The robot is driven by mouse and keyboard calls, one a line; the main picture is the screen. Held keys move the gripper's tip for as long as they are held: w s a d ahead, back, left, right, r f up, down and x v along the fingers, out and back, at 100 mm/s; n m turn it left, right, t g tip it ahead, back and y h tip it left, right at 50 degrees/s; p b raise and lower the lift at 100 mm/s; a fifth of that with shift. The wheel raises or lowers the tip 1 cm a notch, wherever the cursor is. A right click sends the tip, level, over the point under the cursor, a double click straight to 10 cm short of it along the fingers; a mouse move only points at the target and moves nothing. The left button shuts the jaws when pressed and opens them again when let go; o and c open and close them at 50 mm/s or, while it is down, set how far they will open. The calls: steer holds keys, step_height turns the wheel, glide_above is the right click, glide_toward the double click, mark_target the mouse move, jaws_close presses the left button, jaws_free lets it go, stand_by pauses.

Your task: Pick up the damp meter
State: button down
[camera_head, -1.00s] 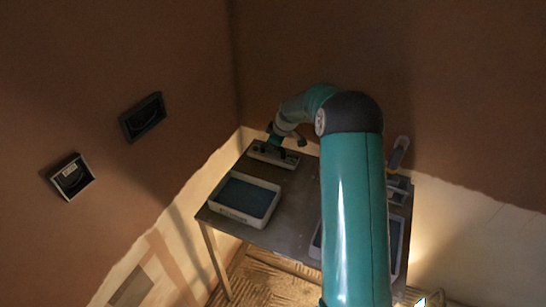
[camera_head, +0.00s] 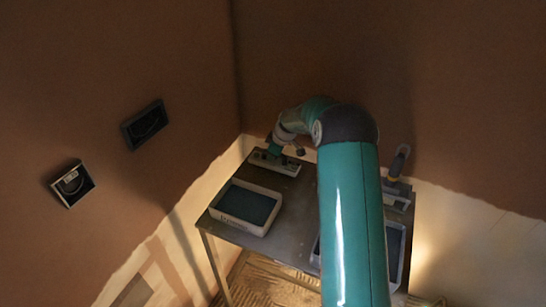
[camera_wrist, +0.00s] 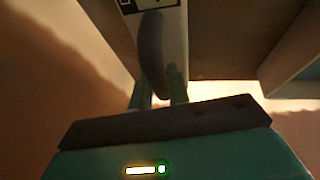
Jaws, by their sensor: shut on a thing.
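The damp meter (camera_wrist: 176,45) shows in the wrist view as a white body with a dark grip strip and part of a display at the top edge. My gripper (camera_wrist: 159,90) is shut on it, with one green finger on each side of its lower end. In the head view my gripper (camera_head: 273,149) is at the back left corner of the table, just over a pale, low holder (camera_head: 290,168). The meter cannot be made out there, and I cannot tell whether it touches the holder.
The table (camera_head: 285,228) stands in a wall corner. A white-rimmed tray (camera_head: 236,224) is at its front left. Another tray (camera_head: 396,240) is partly hidden behind my arm, with a handled tool (camera_head: 399,162) behind it. Two dark wall boxes (camera_head: 145,124) (camera_head: 73,185) are on the left wall.

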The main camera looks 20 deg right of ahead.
steer(key=shift+r, duration=0.5)
steer(key=s+a+r, duration=0.3)
steer(key=s+r, duration=0.8)
steer(key=s, duration=0.2)
steer(key=shift+s+a+r, duration=0.25)
steer(key=shift+a+r, duration=0.1)
steer(key=shift+a, duration=0.05)
steer(key=c, duration=2)
jaws_free()
jaws_close()
steer(key=shift+s, duration=0.1)
